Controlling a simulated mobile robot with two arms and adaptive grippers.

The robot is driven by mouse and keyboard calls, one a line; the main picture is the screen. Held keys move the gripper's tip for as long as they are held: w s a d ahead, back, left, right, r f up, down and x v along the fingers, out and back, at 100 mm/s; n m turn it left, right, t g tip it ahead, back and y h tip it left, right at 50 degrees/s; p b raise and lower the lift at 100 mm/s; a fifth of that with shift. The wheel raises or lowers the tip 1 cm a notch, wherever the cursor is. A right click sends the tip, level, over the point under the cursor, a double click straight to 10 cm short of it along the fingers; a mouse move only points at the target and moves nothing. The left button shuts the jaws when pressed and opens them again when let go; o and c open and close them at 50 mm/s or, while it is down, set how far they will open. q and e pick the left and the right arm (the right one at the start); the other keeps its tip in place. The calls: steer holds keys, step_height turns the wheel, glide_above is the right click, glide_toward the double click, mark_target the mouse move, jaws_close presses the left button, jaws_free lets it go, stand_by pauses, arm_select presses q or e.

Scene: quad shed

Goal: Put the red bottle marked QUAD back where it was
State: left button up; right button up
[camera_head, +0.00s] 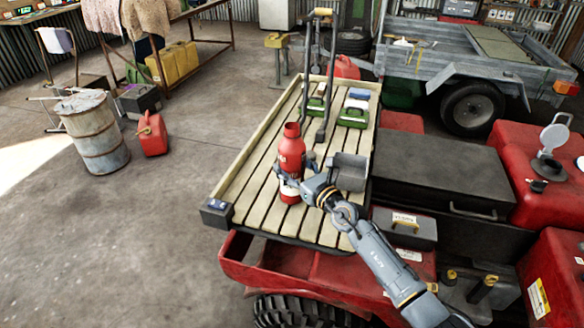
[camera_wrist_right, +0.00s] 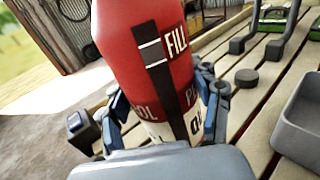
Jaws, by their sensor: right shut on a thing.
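The red bottle (camera_head: 291,148) stands upright over the near part of the slatted wooden rack (camera_head: 262,200). My right gripper (camera_head: 288,186) is shut on its lower body, with a finger on each side. In the right wrist view the bottle (camera_wrist_right: 150,45) fills the middle between the fingers of the gripper (camera_wrist_right: 160,118). Its dark and white label shows "FILL" and part of other lettering; the full marking cannot be read. I cannot tell whether its base touches the slats. My left gripper is not in view.
A grey open bin (camera_head: 350,172) stands on the rack right of the bottle. A dark round puck (camera_wrist_right: 246,77) lies on the slats. Green boxes (camera_head: 353,117) and an upright handled tool (camera_head: 329,100) are farther back. Bare slats lie left of and in front of the bottle.

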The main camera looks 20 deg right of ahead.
steer(key=shift+f, duration=0.15)
steer(key=o, duration=1.3)
steer(key=shift+o, duration=0.2)
steer(key=shift+r, duration=0.3)
steer(key=v, duration=1.2)
